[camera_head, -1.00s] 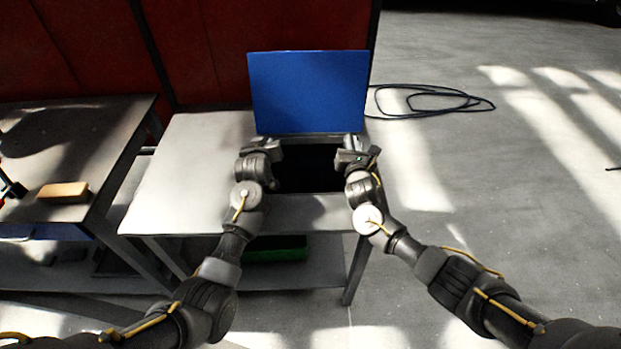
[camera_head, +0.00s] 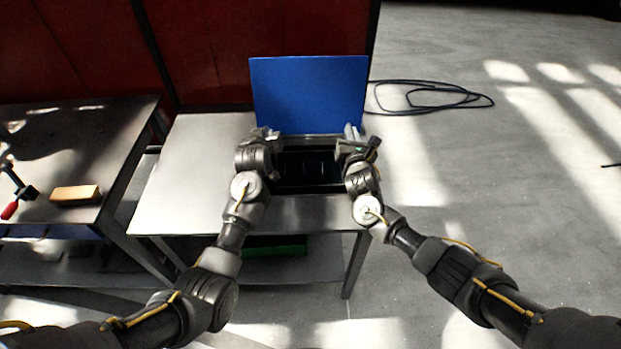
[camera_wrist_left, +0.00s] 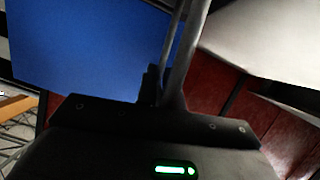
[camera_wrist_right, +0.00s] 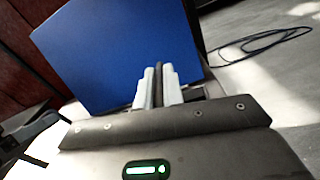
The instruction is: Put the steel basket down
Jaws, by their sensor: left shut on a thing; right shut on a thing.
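A dark, open box with a raised blue lid (camera_head: 308,95) stands on the grey table, and the lid also shows in the right wrist view (camera_wrist_right: 120,50). The steel basket is hard to make out between my grippers; the dark, slotted shape (camera_head: 308,168) there may be it. My left gripper (camera_head: 265,133) is at the box's left side and my right gripper (camera_head: 352,134) at its right side, both shut. In the right wrist view, the fingers close on a thin dark strip. In the left wrist view, what the fingers hold is unclear.
The grey table (camera_head: 180,185) is bare to the left of the box. A second bench (camera_head: 100,125) at the left holds a tan block (camera_head: 75,194) and a red-handled tool (camera_head: 12,205). A green tray (camera_head: 275,248) sits on the lower shelf. A cable coil (camera_head: 430,96) lies on the floor.

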